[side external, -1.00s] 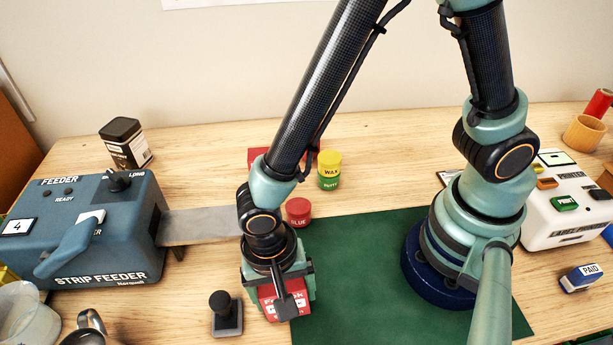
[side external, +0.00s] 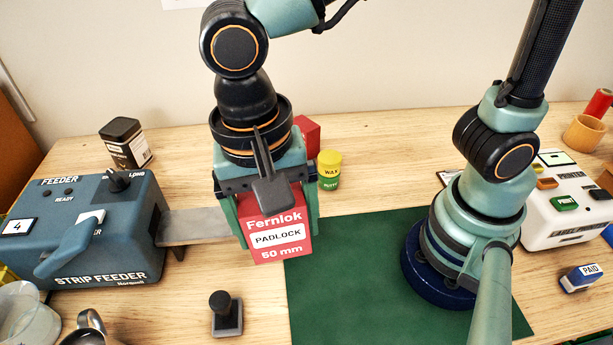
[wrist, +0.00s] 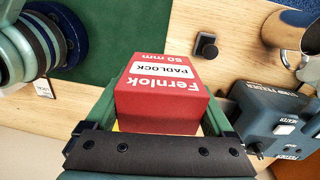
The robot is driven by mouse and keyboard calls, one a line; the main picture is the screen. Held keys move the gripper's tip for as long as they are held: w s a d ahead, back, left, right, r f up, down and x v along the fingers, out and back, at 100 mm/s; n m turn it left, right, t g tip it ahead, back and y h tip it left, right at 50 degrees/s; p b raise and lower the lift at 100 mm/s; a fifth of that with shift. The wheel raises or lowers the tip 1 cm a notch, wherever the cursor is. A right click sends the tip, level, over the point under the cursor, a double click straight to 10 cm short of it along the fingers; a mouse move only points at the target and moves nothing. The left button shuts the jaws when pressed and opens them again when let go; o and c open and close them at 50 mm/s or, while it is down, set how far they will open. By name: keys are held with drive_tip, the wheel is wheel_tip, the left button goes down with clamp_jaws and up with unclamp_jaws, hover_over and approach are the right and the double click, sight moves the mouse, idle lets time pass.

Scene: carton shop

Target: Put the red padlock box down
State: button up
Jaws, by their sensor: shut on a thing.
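The red padlock box (side external: 277,243), labelled "Fernlok PADLOCK 50 mm", is held between the fingers of my gripper (side external: 270,222). The box looks raised above the bench, in front of the strip feeder's grey chute and the left edge of the green mat. In the wrist view the box (wrist: 160,100) sits between both green fingers of my gripper (wrist: 160,115), its printed face showing upside down. The fingers are shut on its sides.
The strip feeder (side external: 80,230) with its grey chute (side external: 200,224) stands at left. A black-handled stamp (side external: 226,315) stands in front. The green mat (side external: 350,290) is bare in front of my base.

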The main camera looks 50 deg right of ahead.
drive_tip(key=shift+r, duration=0.55)
drive_tip(key=shift+w+d+r, duration=0.1)
drive_tip(key=shift+w+r, duration=0.1)
drive_tip(key=shift+r, duration=0.05)
drive_tip(key=w+d, duration=1.4)
drive_tip(key=d, duration=0.5)
drive_tip(key=s+d+n, duration=0.1)
drive_tip(key=s+d, duration=0.1)
drive_tip(key=d, duration=2.3)
drive_tip(key=shift+t+y, duration=0.3)
drive_tip(key=shift+y, duration=0.1)
wheel_tip(320, 180, down, 20)
drive_tip(key=shift+r, duration=0.1)
